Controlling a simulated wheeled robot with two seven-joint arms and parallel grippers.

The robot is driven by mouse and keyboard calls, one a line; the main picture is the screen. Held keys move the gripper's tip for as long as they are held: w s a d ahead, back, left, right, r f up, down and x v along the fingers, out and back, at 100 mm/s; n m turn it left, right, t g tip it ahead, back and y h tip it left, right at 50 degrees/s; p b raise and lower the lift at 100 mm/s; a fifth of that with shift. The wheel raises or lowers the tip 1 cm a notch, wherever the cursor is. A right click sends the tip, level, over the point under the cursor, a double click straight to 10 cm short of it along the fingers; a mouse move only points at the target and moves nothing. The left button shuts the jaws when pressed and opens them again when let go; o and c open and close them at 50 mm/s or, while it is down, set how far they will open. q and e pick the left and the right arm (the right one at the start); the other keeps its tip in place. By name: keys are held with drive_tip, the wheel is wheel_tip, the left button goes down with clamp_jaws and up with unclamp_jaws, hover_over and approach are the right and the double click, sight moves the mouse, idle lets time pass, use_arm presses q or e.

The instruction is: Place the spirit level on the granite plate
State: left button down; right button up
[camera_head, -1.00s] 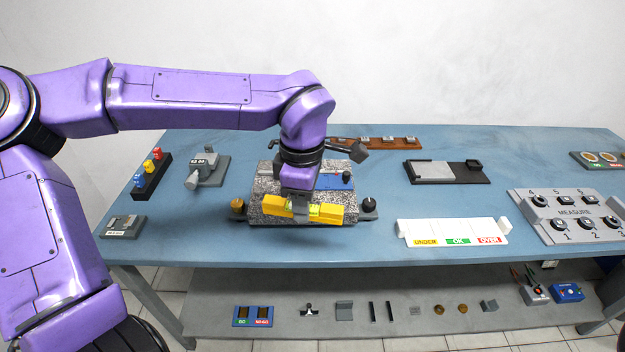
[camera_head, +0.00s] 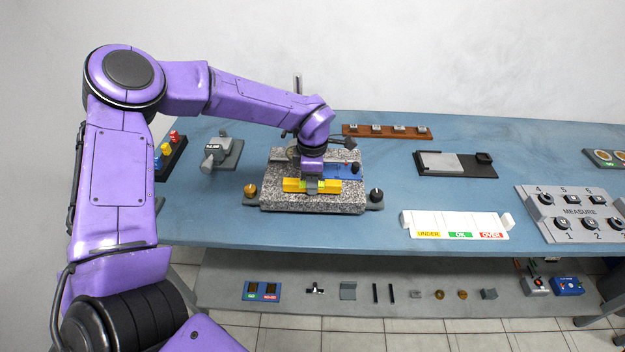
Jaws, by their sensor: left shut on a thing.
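The yellow spirit level (camera_head: 294,185) is in the jaws of my left gripper (camera_head: 313,187), which is shut around its middle. The level lies nearly straight across the picture, over the speckled granite plate (camera_head: 285,202). From this view I cannot tell whether the level touches the plate or hovers just above it. The plate sits on the blue bench, with a brass knob (camera_head: 250,190) at its left and a black knob (camera_head: 376,194) at its right. My gripper and wrist hide part of the plate's back. My right gripper is not in view.
A blue piece (camera_head: 343,171) lies on the plate behind the level. A grey device (camera_head: 222,152) stands at the left, a white UNDER/OK/OVER tray (camera_head: 456,224) at the right. A brown rack (camera_head: 386,131) is at the back. Bench surface between the plate and tray is clear.

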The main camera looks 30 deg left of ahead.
use_arm(q)
drive_tip(key=shift+w+f, duration=0.1)
drive_tip(key=shift+f, duration=0.3)
drive_tip(key=shift+f, duration=0.15)
drive_tip(key=c, duration=0.9)
unclamp_jaws()
drive_tip(key=shift+c, duration=0.2)
wheel_tip(320, 180, up, 12)
drive_tip(key=b, duration=0.1)
drive_tip(key=shift+r, duration=0.25)
